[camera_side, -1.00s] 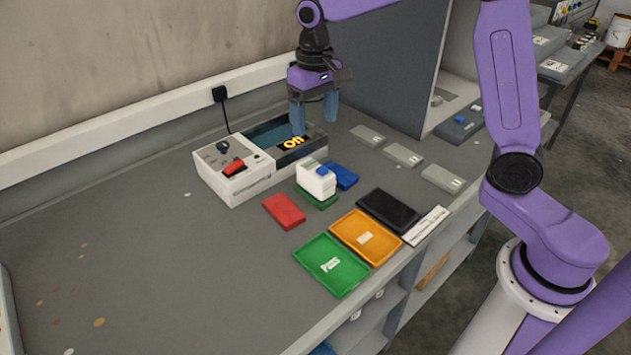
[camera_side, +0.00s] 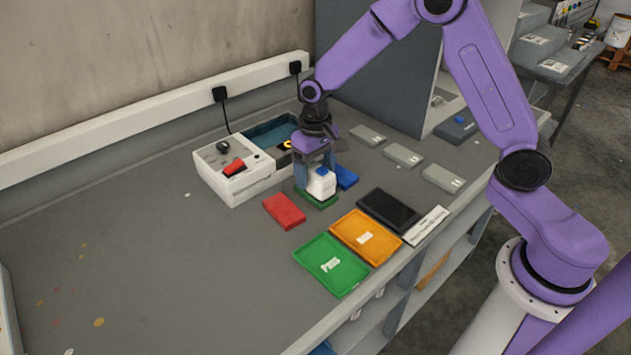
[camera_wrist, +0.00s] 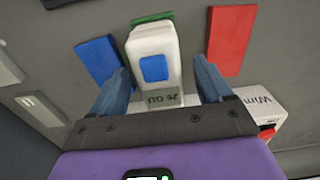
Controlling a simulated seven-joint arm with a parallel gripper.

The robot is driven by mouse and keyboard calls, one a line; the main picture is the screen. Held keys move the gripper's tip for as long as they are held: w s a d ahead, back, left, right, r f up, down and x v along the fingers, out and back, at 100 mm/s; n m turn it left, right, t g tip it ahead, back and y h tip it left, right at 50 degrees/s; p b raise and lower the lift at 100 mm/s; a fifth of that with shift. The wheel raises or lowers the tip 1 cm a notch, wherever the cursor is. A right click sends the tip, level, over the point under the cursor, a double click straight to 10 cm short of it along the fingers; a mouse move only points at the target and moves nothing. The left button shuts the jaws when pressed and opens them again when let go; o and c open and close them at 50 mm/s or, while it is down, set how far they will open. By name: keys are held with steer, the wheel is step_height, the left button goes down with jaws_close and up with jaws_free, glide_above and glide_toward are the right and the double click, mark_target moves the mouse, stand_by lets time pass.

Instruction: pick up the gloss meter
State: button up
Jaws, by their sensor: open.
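The gloss meter (camera_side: 321,184) is a small white box with a blue button, standing on a green panel (camera_side: 316,200) on the bench. In the wrist view the gloss meter (camera_wrist: 156,58) shows its blue button and a grey display reading about "25 GU". My gripper (camera_side: 315,175) is down at the gloss meter, pointing downward. In the wrist view the blue-grey fingers of my gripper (camera_wrist: 166,82) are apart, one on each side of the gloss meter's display end, with a narrow gap on each side.
A red panel (camera_side: 284,211) and a blue panel (camera_side: 346,176) lie close on either side. Green (camera_side: 331,265), orange (camera_side: 365,237) and black (camera_side: 389,210) trays lie in front.

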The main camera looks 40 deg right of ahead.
steer(key=shift+f, duration=1.5)
steer(key=shift+r, duration=0.1)
jaws_close()
